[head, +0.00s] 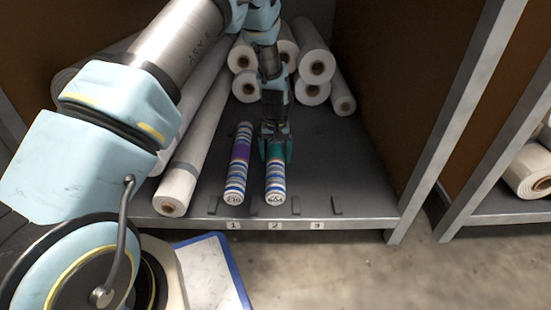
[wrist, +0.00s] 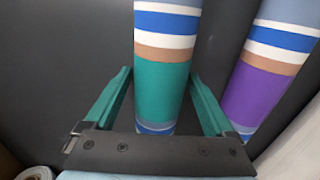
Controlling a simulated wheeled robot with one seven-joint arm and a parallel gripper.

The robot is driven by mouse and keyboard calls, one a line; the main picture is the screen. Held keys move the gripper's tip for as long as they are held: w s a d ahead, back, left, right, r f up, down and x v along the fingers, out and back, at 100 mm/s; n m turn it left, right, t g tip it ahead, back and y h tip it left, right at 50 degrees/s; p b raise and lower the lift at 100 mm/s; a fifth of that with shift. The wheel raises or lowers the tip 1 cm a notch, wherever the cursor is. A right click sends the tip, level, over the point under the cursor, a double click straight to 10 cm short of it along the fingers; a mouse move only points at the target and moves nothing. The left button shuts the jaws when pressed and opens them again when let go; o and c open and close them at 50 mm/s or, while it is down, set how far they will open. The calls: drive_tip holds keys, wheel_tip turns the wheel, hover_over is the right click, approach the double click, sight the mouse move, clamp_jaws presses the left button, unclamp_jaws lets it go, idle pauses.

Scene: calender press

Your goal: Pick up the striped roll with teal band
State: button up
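The striped roll with the teal band (head: 275,182) lies on the dark shelf floor at slot label 2, its numbered end facing the front edge. In the wrist view its teal band (wrist: 162,95) runs up the middle. My gripper (head: 276,150) is down over the roll from above. In the wrist view my gripper (wrist: 160,73) has one green finger on each side of the teal band. The fingers look open, with a small gap at the left; the right tip is very close to the roll, and contact there is unclear.
A striped roll with a purple band (head: 240,155) lies just left of the teal one, at label 1. A long white roll (head: 190,160) lies further left. Several white rolls (head: 316,67) are stacked behind. The shelf floor to the right (head: 345,160) is clear.

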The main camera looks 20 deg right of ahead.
clamp_jaws()
idle(0.5)
